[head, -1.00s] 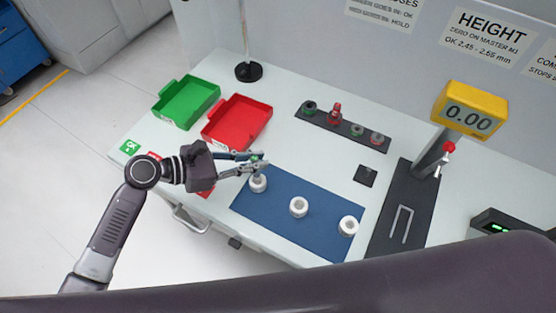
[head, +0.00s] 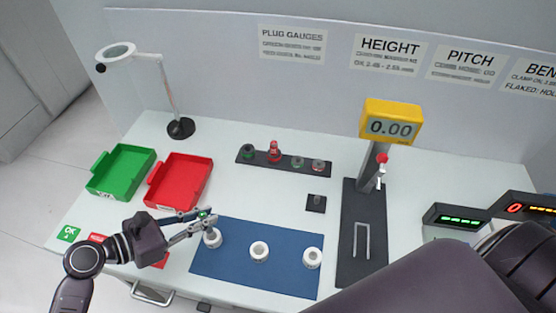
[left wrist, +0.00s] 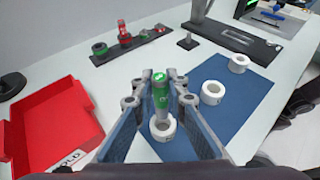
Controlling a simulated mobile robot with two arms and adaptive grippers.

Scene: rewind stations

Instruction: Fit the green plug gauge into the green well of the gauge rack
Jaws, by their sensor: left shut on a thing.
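My left gripper (head: 203,216) is shut on the green plug gauge (left wrist: 160,92) and holds it upright, grey end down, over a white ring (left wrist: 162,128) at the left end of the blue mat. I cannot tell whether the grey end is inside that ring. In the head view only the gauge's green top (head: 203,213) shows between the fingers. The dark gauge rack (head: 284,162) lies farther back. The green well (head: 248,151) is at its left end, empty, and a red plug gauge (head: 274,152) stands beside it. My right gripper is not in view.
Two more white rings, (head: 259,251) and (head: 312,257), sit on the blue mat (head: 225,262). A red tray (head: 180,181) and green tray (head: 122,172) lie left. The height gauge (head: 370,165) and a lamp (head: 170,95) stand up. White table between mat and rack is mostly clear.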

